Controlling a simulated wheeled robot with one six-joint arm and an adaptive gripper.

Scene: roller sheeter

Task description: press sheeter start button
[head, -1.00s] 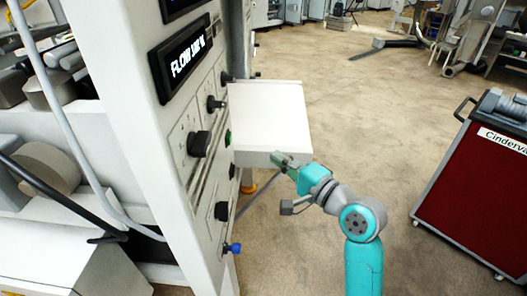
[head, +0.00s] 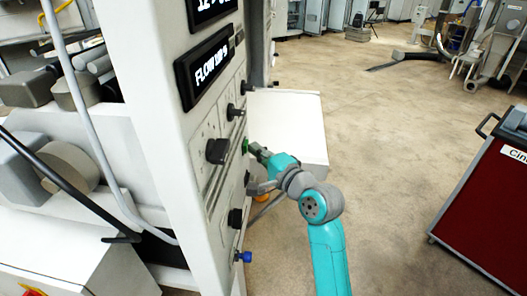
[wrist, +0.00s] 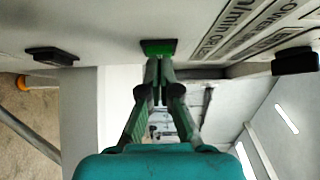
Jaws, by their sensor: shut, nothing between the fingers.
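The green start button (head: 245,146) sits on the side control panel (head: 217,133) of the sheeter, beside a large black knob. In the wrist view the green button (wrist: 158,47) shows at the top centre, straight ahead of the fingertips. My gripper (head: 252,148) is shut and empty, its tips at the button in the head view. In the wrist view my gripper (wrist: 158,62) has its tips just below the button's edge, seemingly touching or nearly so. I cannot tell whether the button is pushed in.
Black knobs (head: 217,150) and a blue knob (head: 243,257) stick out from the panel near my arm. A white shelf (head: 290,125) stands behind my gripper. A red cart (head: 485,205) is at the right. The floor between is clear.

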